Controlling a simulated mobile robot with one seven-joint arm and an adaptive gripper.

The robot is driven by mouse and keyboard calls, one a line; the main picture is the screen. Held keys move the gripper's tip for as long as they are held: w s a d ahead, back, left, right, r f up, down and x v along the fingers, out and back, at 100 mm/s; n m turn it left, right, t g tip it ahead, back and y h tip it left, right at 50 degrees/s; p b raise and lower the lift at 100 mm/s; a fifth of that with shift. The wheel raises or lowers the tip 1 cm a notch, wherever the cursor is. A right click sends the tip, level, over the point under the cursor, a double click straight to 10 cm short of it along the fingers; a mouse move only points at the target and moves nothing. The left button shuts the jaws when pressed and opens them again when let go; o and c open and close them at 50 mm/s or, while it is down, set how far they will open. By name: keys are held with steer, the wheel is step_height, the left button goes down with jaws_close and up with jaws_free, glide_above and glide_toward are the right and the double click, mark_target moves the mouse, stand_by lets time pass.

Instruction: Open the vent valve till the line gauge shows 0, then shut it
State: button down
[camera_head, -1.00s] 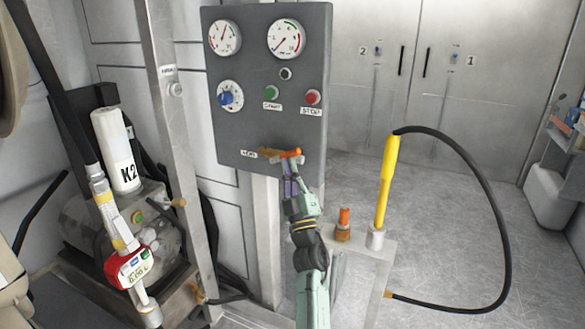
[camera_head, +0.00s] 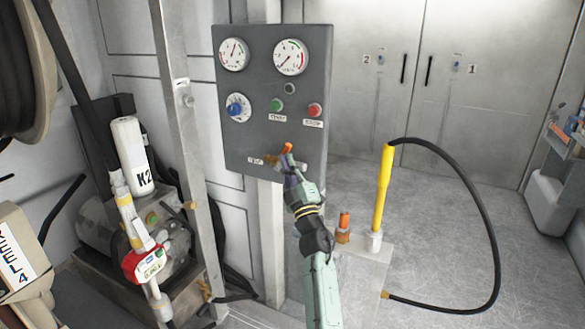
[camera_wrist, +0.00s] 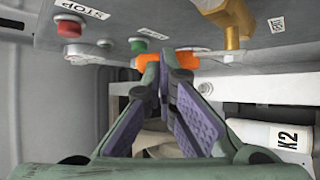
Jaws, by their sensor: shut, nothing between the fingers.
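The grey panel (camera_head: 235,138) carries the vent valve (camera_head: 272,160) at its lower edge, a brass body with an orange handle (camera_head: 287,148). The handle also shows in the wrist view (camera_wrist: 150,61). My gripper (camera_head: 289,173) is shut and empty, its fingertips close to the handle; in the wrist view the purple-padded fingers (camera_wrist: 172,68) overlap it, and I cannot tell whether they touch. Two dials top the panel. The left dial (camera_head: 233,55) has its needle near upright; the right dial (camera_head: 291,57) has its needle toward lower left. Their labels are unreadable.
A blue knob (camera_head: 236,107), green button (camera_head: 277,104) and red button (camera_head: 314,110) sit above the valve. A metal post (camera_head: 184,150) and the K2 cylinder (camera_head: 131,155) stand left. A yellow grease handle (camera_head: 384,190) with a black hose stands right. Open floor lies right.

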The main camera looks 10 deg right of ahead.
steer(key=shift+w+a+r, duration=0.6)
steer(key=shift+a+r, duration=0.15)
steer(key=shift+r, duration=0.1)
steer(key=shift+b, duration=0.3)
